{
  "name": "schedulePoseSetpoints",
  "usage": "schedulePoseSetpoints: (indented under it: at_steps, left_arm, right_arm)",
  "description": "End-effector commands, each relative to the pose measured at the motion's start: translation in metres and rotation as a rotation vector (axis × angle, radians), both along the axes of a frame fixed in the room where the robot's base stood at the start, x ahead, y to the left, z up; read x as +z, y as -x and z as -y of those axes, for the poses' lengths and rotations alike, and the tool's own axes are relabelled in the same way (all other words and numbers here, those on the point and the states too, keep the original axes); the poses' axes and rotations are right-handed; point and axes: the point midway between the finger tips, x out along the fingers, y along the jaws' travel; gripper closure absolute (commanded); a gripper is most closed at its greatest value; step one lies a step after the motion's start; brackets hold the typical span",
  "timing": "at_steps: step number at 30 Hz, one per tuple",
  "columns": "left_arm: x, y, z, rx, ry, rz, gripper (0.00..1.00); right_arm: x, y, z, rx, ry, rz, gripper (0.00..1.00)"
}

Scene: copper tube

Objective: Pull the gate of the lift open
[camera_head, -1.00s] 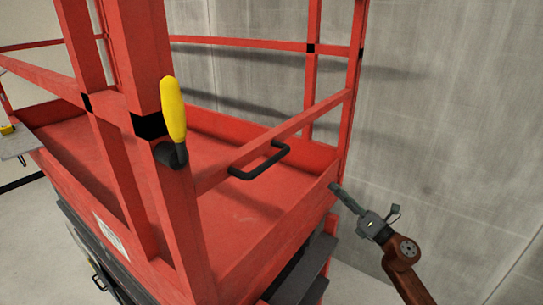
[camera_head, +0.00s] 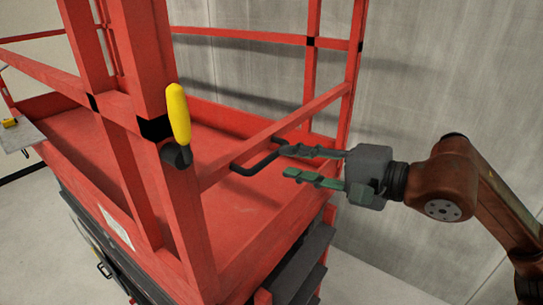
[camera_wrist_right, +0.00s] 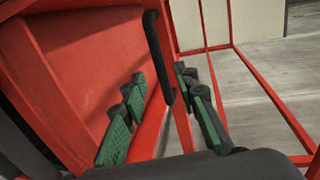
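The lift is a red platform with rails. Its gate bar (camera_head: 306,112) slopes across the near side and carries a black U-shaped handle (camera_head: 243,171). A yellow lever (camera_head: 178,112) with a black base stands on the post left of the bar. My right gripper (camera_head: 287,162) is open, with its fingertips at the right end of the handle. In the right wrist view, the handle (camera_wrist_right: 158,60) reaches in between the two green-padded fingers (camera_wrist_right: 160,112). Neither finger is closed on it, and I cannot tell whether one touches it. My left gripper is out of view.
A red post (camera_head: 164,120) stands left of the handle. Dark steps (camera_head: 300,270) sit below the platform's near edge. A concrete wall (camera_head: 440,70) rises behind and to the right. A grey surface (camera_head: 22,138) with a small yellow object is at the far left.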

Motion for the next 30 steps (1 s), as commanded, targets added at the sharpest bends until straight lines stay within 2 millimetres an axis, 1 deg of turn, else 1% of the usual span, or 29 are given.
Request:
schedulePoseSetpoints:
  at_steps: [1,6,12,15,23,30]
  left_arm:
    - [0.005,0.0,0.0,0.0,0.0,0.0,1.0]
    - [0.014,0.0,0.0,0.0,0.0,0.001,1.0]
    - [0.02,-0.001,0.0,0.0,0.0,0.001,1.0]
    - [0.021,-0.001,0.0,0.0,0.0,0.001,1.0]
    - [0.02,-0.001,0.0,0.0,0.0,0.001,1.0]
    - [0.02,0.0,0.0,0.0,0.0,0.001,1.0]
  right_arm:
    - [0.0,-0.004,-0.008,0.004,0.0,-0.002,0.72]
    - [-0.005,-0.019,-0.03,0.005,-0.002,-0.003,0.72]
    - [-0.01,-0.032,-0.046,0.003,-0.004,-0.004,0.72]
    - [-0.012,-0.035,-0.049,0.003,-0.004,-0.004,0.72]
    - [-0.013,-0.035,-0.05,0.002,-0.004,-0.004,0.73]
    - [-0.013,-0.035,-0.049,0.002,-0.005,-0.005,0.9]
